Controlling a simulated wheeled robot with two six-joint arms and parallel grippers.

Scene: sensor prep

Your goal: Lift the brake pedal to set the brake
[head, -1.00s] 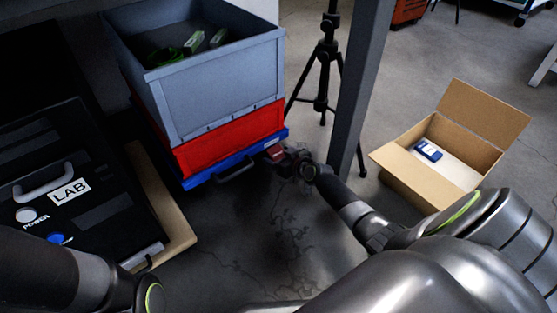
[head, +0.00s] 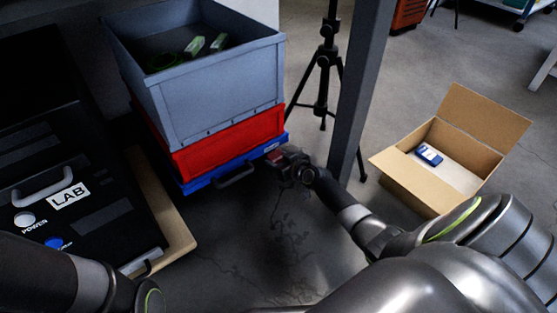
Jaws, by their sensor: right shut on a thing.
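The brake pedal (head: 274,157) is a small red piece at the right front corner of the blue dolly (head: 225,171), just below a small pale label. My right gripper (head: 281,160) is at this corner and shut on the pedal. Its dark fingers and wrist hide part of the pedal, so its exact tilt cannot be told. My left arm crosses the lower left, but its gripper is outside the view.
A red crate (head: 228,142) and a grey-blue bin (head: 225,92) with green items stand stacked on the dolly. A grey post (head: 362,85) and a black tripod (head: 325,60) stand behind my right arm. An open carton (head: 420,185) sits at right.

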